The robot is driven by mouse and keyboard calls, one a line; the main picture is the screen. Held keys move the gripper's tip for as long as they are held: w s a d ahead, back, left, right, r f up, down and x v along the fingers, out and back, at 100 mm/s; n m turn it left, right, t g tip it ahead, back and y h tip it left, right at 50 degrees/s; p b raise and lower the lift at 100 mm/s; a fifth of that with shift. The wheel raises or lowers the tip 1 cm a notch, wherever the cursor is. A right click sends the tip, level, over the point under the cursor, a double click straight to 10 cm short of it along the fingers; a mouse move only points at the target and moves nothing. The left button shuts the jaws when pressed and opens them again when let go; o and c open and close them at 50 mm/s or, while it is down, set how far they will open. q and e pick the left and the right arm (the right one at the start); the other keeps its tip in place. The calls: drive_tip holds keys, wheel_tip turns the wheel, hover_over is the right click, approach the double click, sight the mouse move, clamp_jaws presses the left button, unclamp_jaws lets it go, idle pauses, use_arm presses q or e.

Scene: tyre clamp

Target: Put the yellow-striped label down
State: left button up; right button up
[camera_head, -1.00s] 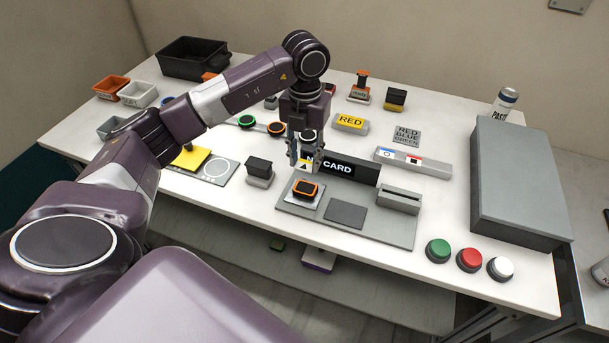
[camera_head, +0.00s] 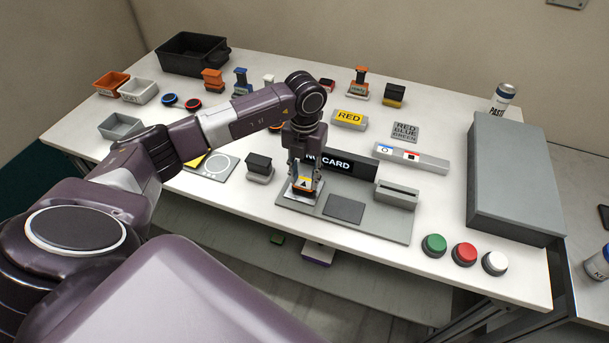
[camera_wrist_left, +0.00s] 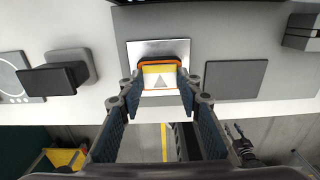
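The yellow-striped label (camera_head: 303,184) is a small white piece with a yellow band and a black triangle. It also shows in the left wrist view (camera_wrist_left: 160,80). My left gripper (camera_head: 304,188) points down with its fingertips at the two sides of the label and appears shut on it. The label is over an orange-rimmed black block (camera_wrist_left: 158,63), which sits on a pale metal plate (camera_wrist_left: 183,47) on the grey station board (camera_head: 370,222). I cannot tell whether label and block touch. My right gripper is not in view.
A black sign reading "CARD" (camera_head: 345,165) stands just behind the gripper. A dark-topped stamp (camera_head: 259,165) is to the left. A dark pad (camera_head: 344,207) and a slotted grey block (camera_head: 397,194) are to the right. Green, red and white buttons (camera_head: 464,253) line the front right.

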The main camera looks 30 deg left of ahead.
sight(304, 182)
use_arm(q)
drive_tip(key=o, duration=0.4)
drive_tip(key=shift+o, duration=0.2)
drive_tip(key=shift+r, duration=0.15)
drive_tip(key=shift+w+r, duration=0.1)
drive_tip(key=shift+r, duration=0.2)
wheel_tip(304, 182, up, 11)
drive_tip(key=b, duration=0.3)
drive_tip(key=shift+r+b, duration=0.2)
drive_tip(key=shift+b, duration=0.1)
